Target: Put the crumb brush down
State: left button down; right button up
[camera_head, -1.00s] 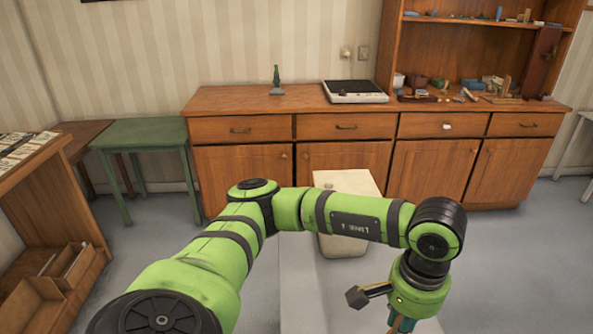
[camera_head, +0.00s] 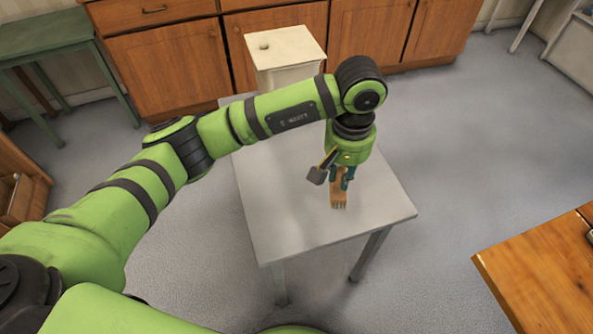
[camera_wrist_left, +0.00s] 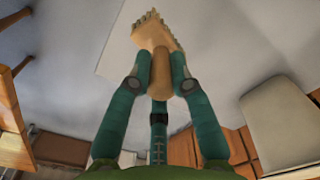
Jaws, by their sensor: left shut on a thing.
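The crumb brush (camera_head: 338,199) is a light wooden brush with a toothed-looking bristle end. My left gripper (camera_head: 345,178) is shut on it and points down over the grey-white table (camera_head: 283,222). The bristle end points down and toward the front in the head view. I cannot tell whether it touches the tabletop. In the left wrist view the teal fingers (camera_wrist_left: 160,72) close on both sides of the brush handle (camera_wrist_left: 161,75), and the bristles (camera_wrist_left: 157,32) lie beyond the fingertips. My right gripper is not in view.
The visible tabletop around the brush is bare. A wooden sideboard (camera_head: 165,62) is at the back, a green table (camera_head: 40,40) back left, and a wooden table (camera_head: 545,275) front right.

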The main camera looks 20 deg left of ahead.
pick_arm(q)
jog(key=a+f+p, duration=0.1)
jog(key=a+f, duration=0.2)
jog(key=s+a+f+p, duration=0.1)
jog(key=a+f, duration=0.2)
jog(key=s+a+f+p, duration=0.1)
jog(key=a+f, duration=0.3)
jog(key=shift+s, duration=0.25)
jog(key=shift+f, duration=0.15)
jog(key=c, duration=1.1)
grip_release()
jog(key=shift+c, duration=0.2)
